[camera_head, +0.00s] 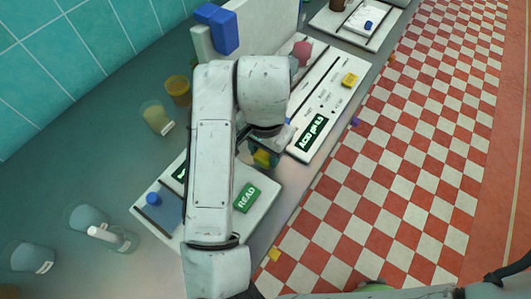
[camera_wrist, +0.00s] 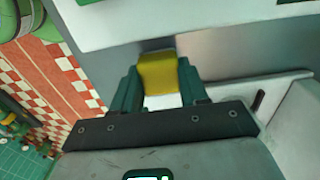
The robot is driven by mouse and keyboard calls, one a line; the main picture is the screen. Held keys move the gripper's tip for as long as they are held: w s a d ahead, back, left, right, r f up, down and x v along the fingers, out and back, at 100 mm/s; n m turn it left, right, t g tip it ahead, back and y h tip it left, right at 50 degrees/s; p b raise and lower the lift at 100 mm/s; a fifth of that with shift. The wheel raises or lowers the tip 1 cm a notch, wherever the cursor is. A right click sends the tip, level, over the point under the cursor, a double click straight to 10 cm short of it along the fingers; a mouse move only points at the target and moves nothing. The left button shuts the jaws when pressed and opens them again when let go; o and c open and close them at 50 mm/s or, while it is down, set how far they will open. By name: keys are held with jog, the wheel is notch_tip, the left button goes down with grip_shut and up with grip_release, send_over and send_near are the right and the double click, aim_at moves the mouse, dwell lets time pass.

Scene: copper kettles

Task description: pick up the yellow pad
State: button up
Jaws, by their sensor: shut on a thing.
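The yellow pad (camera_wrist: 158,75) is a small yellow block between the two dark green fingers of my gripper (camera_wrist: 157,84) in the wrist view. The fingers are shut on it from both sides. In the head view the pad (camera_head: 262,158) shows below the wrist of my arm, near the gap between two white devices. My gripper (camera_head: 258,151) is partly hidden there by my arm. I cannot tell whether the pad touches a surface beneath it.
A white device with a green READ label (camera_head: 246,198) lies under my arm. A long white device (camera_head: 325,95) carries another yellow block (camera_head: 350,80). Yellow cups (camera_head: 178,90) and grey-blue cups (camera_head: 88,219) stand on the counter. The checkered floor (camera_head: 400,150) lies to the right.

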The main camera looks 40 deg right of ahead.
jog(key=s+d+r+p, duration=0.1)
jog(key=s+r, duration=1)
jog(key=s, duration=0.3)
jog(key=shift+d, duration=0.35)
